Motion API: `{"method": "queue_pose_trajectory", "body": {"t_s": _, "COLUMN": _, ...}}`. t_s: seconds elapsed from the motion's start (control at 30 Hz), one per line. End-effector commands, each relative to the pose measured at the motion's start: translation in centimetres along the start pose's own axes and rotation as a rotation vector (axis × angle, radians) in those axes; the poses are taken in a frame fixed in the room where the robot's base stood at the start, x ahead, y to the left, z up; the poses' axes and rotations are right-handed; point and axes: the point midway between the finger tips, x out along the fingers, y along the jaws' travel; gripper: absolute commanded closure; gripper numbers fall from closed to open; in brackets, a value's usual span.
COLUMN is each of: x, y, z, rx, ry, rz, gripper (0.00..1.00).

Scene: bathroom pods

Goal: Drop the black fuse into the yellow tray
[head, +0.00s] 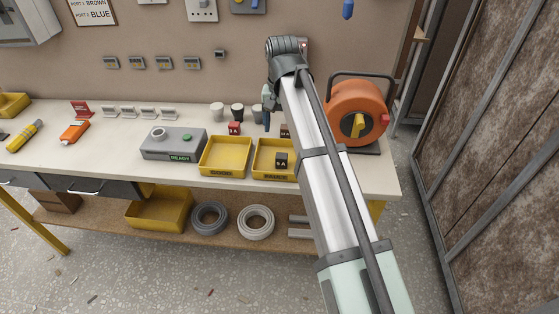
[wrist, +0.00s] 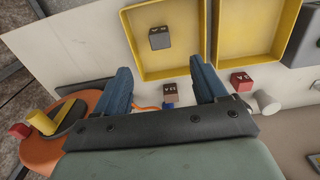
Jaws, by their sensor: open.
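The black fuse (head: 281,160), a small dark block with pale marks on top, is inside the right-hand yellow tray (head: 262,147). In the wrist view the black fuse (wrist: 159,38) shows within the yellow tray (wrist: 135,40), clear of my fingers. My gripper (wrist: 160,68) has its two blue fingers spread wide with nothing held between them. In the head view my gripper (head: 267,115) is above the table behind that tray, partly hidden by my arm. A second yellow tray (head: 204,157) stands just left of the first.
An orange cable reel (head: 357,112) stands at right. A grey box (head: 172,150) is left of the trays.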

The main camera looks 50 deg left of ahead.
Motion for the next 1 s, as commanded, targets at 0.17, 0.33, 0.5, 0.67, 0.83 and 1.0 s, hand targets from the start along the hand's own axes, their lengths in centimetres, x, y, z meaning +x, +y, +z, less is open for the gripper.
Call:
{"method": "queue_pose_trajectory", "body": {"t_s": 0.17, "x": -2.1, "y": 0.0, "z": -0.1, "rx": 0.000, "ry": 0.001, "rz": 0.000, "gripper": 0.28}}
{"method": "queue_pose_trajectory", "body": {"t_s": 0.33, "x": -2.9, "y": 0.0, "z": 0.0, "rx": 0.000, "ry": 0.000, "rz": 0.000, "gripper": 0.28}}
{"method": "queue_pose_trajectory", "body": {"t_s": 0.5, "x": -3.0, "y": 0.0, "z": 0.0, "rx": 0.000, "ry": 0.000, "rz": 0.000, "gripper": 0.28}}
{"method": "queue_pose_trajectory", "body": {"t_s": 0.67, "x": -3.0, "y": 0.0, "z": 0.0, "rx": 0.000, "ry": 0.000, "rz": 0.000, "gripper": 0.28}}
{"method": "queue_pose_trajectory", "body": {"t_s": 0.83, "x": -3.0, "y": 0.0, "z": 0.0, "rx": 0.000, "ry": 0.000, "rz": 0.000, "gripper": 0.28}}
{"method": "queue_pose_trajectory", "body": {"t_s": 1.0, "x": -2.8, "y": 0.4, "z": 0.1, "rx": 0.007, "ry": 0.000, "rz": 0.001, "gripper": 0.28}}
